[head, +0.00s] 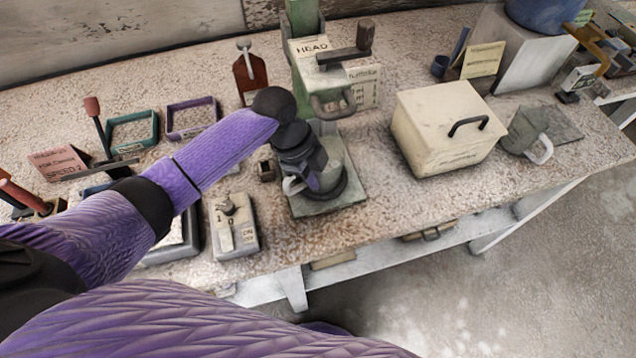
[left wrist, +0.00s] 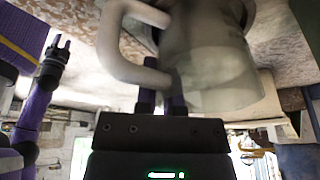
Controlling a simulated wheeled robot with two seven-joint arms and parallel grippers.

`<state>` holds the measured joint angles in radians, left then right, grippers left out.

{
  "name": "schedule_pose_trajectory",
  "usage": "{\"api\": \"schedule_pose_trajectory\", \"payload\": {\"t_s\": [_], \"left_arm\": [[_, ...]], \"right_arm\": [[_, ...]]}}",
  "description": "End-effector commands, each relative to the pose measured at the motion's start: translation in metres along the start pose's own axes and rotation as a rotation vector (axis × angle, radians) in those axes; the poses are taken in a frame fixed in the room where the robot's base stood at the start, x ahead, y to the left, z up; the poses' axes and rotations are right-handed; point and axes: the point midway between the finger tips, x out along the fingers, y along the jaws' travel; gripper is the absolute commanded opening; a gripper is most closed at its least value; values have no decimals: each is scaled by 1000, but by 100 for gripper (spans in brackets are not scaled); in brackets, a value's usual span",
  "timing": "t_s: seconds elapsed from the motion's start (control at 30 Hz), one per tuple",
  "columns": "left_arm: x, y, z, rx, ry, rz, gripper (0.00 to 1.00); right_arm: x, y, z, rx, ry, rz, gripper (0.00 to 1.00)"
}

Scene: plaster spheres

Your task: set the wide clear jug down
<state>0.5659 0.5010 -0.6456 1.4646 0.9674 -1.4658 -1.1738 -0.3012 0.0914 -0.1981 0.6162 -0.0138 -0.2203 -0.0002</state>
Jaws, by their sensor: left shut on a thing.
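The wide clear jug (head: 333,172) is at the green machine, over its dark round rest and green base plate (head: 350,196). It looks upright; I cannot tell whether its bottom touches the rest. My left gripper (head: 312,172) is shut on the jug, at its pale handle (head: 292,186), and partly covers it from above. In the left wrist view the jug (left wrist: 215,70) fills the upper middle, with its handle (left wrist: 122,45) at the fingers (left wrist: 162,100). My right gripper (left wrist: 58,48) shows at the left of that view, fingers apart and empty.
The green machine's column (head: 303,65) and crank stand close behind the jug. A cream box (head: 447,128) and a grey jug (head: 524,130) are to the right. A switch box (head: 234,225) is at the front left. Bare bench lies between base plate and cream box.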

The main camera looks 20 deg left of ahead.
Motion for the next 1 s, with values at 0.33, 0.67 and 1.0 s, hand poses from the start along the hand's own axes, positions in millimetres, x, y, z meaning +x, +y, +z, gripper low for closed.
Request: {"api": "schedule_pose_trajectory", "payload": {"t_s": [0.33, 0.67, 1.0], "left_arm": [[1, 0, 1, 0, 0, -1, 21], [1, 0, 1, 0, 0, -1, 46], [-67, -2, -1, 3, -2, -7, 46]], "right_arm": [[1, 1, 1, -4, -1, 1, 48], [1, 1, 0, -4, 0, 1, 48], [-22, 3, -3, -2, 7, 5, 48]]}}
